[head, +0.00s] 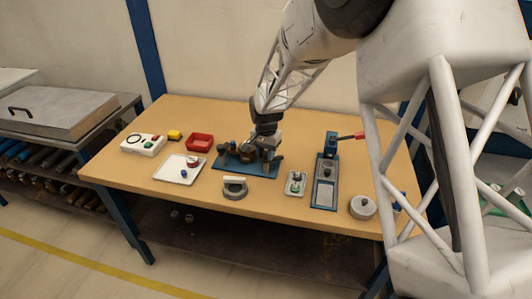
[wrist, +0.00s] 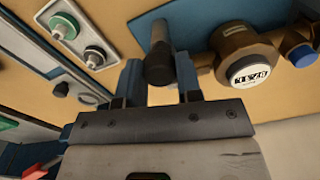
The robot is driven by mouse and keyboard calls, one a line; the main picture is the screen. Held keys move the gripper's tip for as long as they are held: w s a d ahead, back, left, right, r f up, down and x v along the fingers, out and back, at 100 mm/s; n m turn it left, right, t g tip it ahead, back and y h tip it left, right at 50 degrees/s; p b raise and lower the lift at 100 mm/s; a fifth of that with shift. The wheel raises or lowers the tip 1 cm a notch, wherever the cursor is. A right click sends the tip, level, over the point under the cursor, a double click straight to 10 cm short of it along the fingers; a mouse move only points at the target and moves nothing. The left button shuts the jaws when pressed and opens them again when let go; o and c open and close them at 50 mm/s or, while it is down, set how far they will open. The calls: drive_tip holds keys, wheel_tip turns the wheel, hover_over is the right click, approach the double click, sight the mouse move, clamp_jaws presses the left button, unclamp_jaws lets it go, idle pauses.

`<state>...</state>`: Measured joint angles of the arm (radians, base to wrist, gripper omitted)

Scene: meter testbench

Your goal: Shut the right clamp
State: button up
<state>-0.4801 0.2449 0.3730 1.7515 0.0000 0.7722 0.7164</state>
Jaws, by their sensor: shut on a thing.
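The blue testbench plate (head: 232,168) lies mid-table in the head view. The brass meter (head: 246,153) sits on it and shows its numbered face in the wrist view (wrist: 247,68). My gripper (head: 267,153) reaches down to the plate just right of the meter, at the right clamp. In the wrist view, the clamp's dark, rounded handle (wrist: 159,52) stands between the two fingers of my gripper (wrist: 161,88), which are shut on it. The rest of the right clamp is mostly hidden by my gripper in the head view.
A blue stand with a red-tipped lever (head: 329,146) and a small plate with two fittings (head: 296,190) are to the right. A white tray (head: 171,176), red bin (head: 200,142) and button box (head: 143,144) are left.

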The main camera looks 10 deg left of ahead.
sight(266, 153)
drive_tip(key=n, duration=0.5)
drive_tip(key=shift+n, duration=0.3)
drive_tip(key=n, duration=0.6)
idle(0.4)
drive_tip(key=o, duration=0.9)
drive_tip(key=shift+o, duration=0.2)
drive_tip(key=shift+r, duration=3.9)
